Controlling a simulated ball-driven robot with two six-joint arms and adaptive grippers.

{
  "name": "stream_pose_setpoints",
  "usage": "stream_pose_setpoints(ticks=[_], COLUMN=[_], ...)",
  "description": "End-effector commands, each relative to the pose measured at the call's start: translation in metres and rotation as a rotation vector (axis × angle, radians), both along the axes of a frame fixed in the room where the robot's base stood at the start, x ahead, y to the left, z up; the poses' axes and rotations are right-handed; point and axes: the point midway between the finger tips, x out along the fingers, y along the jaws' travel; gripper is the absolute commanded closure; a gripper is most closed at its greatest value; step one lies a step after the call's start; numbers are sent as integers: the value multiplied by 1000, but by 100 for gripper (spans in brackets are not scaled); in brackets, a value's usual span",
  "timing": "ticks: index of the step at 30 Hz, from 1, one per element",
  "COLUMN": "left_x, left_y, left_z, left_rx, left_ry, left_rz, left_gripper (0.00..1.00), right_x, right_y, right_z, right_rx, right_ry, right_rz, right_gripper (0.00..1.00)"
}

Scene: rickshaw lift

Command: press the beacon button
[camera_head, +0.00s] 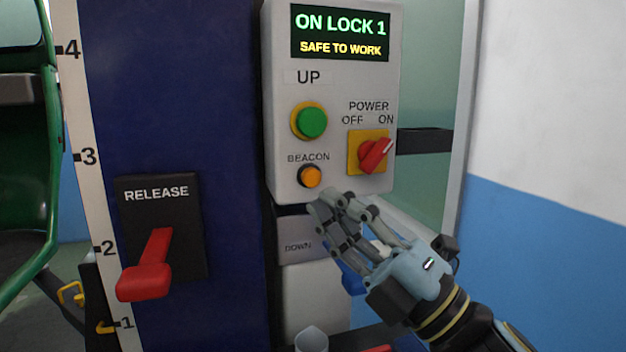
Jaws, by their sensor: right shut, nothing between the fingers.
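The beacon button (310,176) is a round orange button in a dark ring, low on the grey control box (284,133) under the label BEACON. My right gripper (327,204) is shut and empty. Its fingertips are just below and slightly right of the button in the picture; I cannot tell whether they touch it. The button face is not covered. My left gripper is not in view.
A green UP button (311,122) and a red power switch (375,155) pointing to ON sit above. The display (340,34) reads ON LOCK 1, SAFE TO WORK. A red release lever (146,272) sticks out at left on the blue post (225,120). A DOWN panel (298,247) lies below.

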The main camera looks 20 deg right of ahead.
Motion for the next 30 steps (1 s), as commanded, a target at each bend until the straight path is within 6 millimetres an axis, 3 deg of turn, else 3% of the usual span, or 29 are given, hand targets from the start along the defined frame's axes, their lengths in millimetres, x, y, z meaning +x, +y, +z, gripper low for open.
stream_pose_setpoints(ticks=[6, 12, 30], left_x=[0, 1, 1], left_y=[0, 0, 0], left_z=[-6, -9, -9], left_rx=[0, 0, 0], left_ry=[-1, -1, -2], left_rz=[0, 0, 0], left_gripper=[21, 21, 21], right_x=[32, 52, 60], right_y=[1, 2, 2], right_z=[0, -1, 0], right_rx=[2, 0, -1], right_ry=[-1, 0, 1], right_rz=[-1, 0, 0], right_gripper=[100, 100, 100])
